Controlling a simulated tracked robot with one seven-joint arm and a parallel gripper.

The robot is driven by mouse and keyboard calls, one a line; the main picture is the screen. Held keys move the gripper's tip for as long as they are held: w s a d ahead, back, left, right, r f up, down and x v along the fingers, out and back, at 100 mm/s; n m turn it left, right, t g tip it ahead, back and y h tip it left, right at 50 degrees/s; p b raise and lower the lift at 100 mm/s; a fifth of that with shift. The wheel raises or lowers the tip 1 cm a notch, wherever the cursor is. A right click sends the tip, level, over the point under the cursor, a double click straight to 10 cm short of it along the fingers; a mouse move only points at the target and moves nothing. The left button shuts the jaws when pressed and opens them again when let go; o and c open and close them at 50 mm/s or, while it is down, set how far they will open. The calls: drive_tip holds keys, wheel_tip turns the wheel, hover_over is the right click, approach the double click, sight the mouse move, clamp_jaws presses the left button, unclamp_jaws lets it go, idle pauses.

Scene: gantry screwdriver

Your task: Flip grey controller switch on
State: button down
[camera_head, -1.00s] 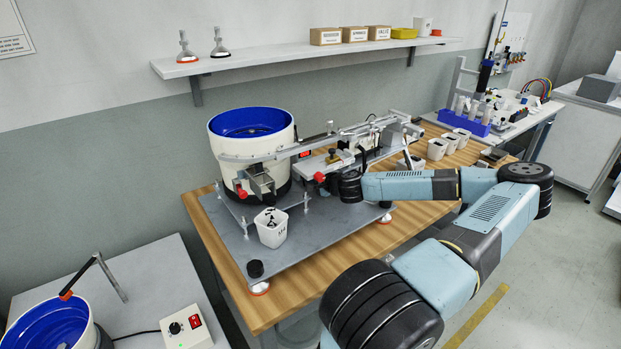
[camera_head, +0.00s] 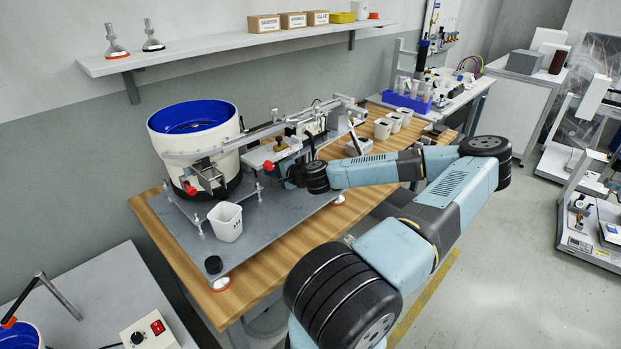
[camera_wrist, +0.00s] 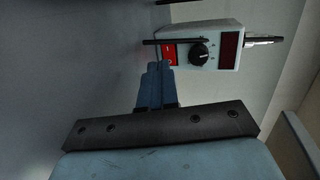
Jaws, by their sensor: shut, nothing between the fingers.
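The grey controller (camera_wrist: 218,46) shows in the wrist view as a pale box with a red switch (camera_wrist: 169,54), a black knob and a dark red display. My gripper (camera_wrist: 160,68) is shut and empty. Its fingertips are at the lower edge of the red switch; I cannot tell whether they touch it. A thin dark bar crosses the picture just above the switch. In the head view my gripper (camera_head: 290,178) is at the gantry over the wooden table, and the controller there cannot be made out clearly. The switch's position is not clear.
A white bowl feeder (camera_head: 165,145) with a blue inside and a white cup (camera_head: 226,222) stand on a grey plate on the wooden table. Another controller (camera_head: 150,333), with a red switch and black knob, sits on the lower-left table. A shelf (camera_head: 190,52) runs behind.

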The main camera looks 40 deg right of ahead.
drive_tip(key=v, duration=1.8)
drive_tip(key=shift+s+r, duration=0.1)
drive_tip(key=shift+s, duration=0.2)
drive_tip(key=shift+a, duration=0.1)
